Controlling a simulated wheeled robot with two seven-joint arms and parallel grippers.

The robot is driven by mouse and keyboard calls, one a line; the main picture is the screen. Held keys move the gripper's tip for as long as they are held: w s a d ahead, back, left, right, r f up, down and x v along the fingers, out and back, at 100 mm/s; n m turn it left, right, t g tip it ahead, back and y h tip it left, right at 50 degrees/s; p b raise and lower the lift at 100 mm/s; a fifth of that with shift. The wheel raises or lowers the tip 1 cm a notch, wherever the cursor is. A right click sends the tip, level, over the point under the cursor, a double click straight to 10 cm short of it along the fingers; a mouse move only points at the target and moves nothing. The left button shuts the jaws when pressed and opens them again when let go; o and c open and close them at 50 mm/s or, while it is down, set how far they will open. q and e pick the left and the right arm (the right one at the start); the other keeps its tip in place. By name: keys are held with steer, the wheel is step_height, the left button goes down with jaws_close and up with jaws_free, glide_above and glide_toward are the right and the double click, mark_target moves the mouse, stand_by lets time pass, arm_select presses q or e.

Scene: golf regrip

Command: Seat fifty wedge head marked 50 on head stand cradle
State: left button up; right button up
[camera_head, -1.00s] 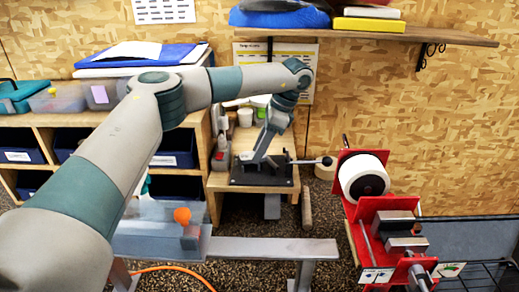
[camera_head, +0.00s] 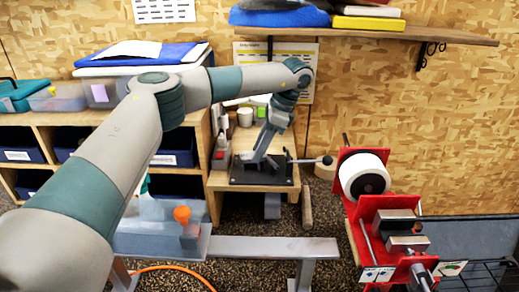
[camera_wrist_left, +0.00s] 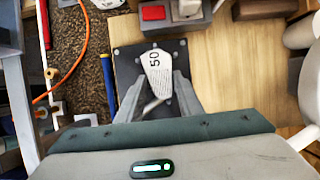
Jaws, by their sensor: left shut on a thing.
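The wedge head (camera_wrist_left: 156,72), pale with a dark 50 on its face, shows in the left wrist view between the fingers of my left gripper (camera_wrist_left: 158,92). The gripper is shut on it. Behind it lies a dark bolted plate (camera_wrist_left: 125,58), which looks like the base of the head stand. In the head view my left gripper (camera_head: 260,158) is low over that plate (camera_head: 262,176) on the small wooden bench. The cradle is hidden behind the head and fingers. I cannot tell whether the head touches it. My right gripper is not in view.
A rod with a dark ball end (camera_head: 326,160) sticks out right of the plate. A red machine with a white wheel (camera_head: 364,178) stands at the right. A grey metal beam (camera_head: 275,247) crosses in front. A grey tray with a red item (camera_wrist_left: 153,13) is beside the plate.

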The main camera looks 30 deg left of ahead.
arm_select(q)
steer(key=shift+s+f, duration=0.1)
steer(key=shift+f, duration=0.25)
stand_by(0.3)
steer(key=o, duration=1.1)
steer(key=shift+f, duration=0.1)
steer(key=shift+d, duration=0.1)
steer(key=shift+r+p, duration=0.95)
steer(key=shift+r, duration=2.85)
